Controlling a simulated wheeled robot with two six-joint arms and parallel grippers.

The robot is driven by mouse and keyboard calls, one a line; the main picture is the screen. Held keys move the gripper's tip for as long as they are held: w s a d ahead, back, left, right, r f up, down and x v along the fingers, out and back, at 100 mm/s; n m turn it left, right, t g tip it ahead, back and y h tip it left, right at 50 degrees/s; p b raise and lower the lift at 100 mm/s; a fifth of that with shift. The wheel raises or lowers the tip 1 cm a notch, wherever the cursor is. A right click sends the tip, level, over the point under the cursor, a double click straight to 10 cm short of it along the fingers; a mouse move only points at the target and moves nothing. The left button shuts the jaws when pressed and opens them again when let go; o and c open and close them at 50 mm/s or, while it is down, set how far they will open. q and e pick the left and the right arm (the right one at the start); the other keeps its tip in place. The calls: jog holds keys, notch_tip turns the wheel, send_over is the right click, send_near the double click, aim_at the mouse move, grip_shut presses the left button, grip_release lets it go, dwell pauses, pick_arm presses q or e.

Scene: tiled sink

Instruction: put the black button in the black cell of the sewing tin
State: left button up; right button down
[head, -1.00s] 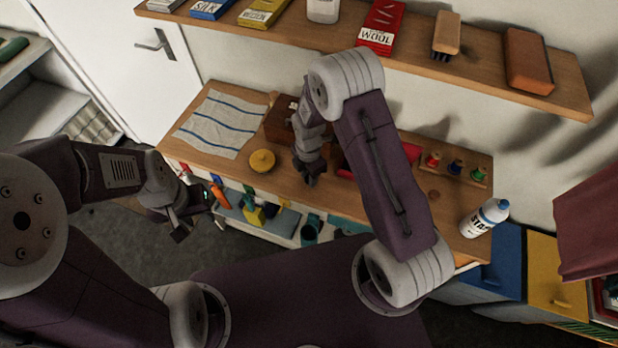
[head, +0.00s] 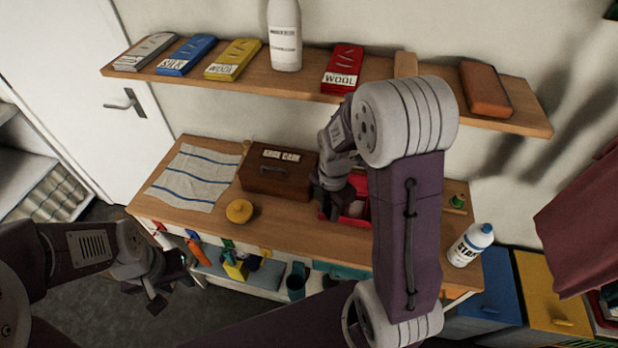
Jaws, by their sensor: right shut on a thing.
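The red sewing tin (head: 352,217) stands on the wooden counter, right of the brown box. My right arm covers much of it, and its cells cannot be made out. My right gripper (head: 328,205) is over the tin's left side, fingers pointing down. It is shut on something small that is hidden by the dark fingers. I cannot make out the black button anywhere. My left gripper (head: 170,288) is open and empty, low in front of the counter at the left.
A brown wooden box (head: 275,178), a yellow knobbed disc (head: 239,211) and a striped cloth (head: 195,178) lie on the counter (head: 285,222). A white bottle (head: 468,246) stands near its right end. The shelf (head: 300,83) above holds several packets.

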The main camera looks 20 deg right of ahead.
jog(key=a+m, duration=0.1)
jog(key=m, duration=0.6)
jog(key=a+m, duration=0.1)
jog(key=m, duration=0.6)
jog(key=w+a+f+m, duration=0.1)
jog(key=m, duration=0.7)
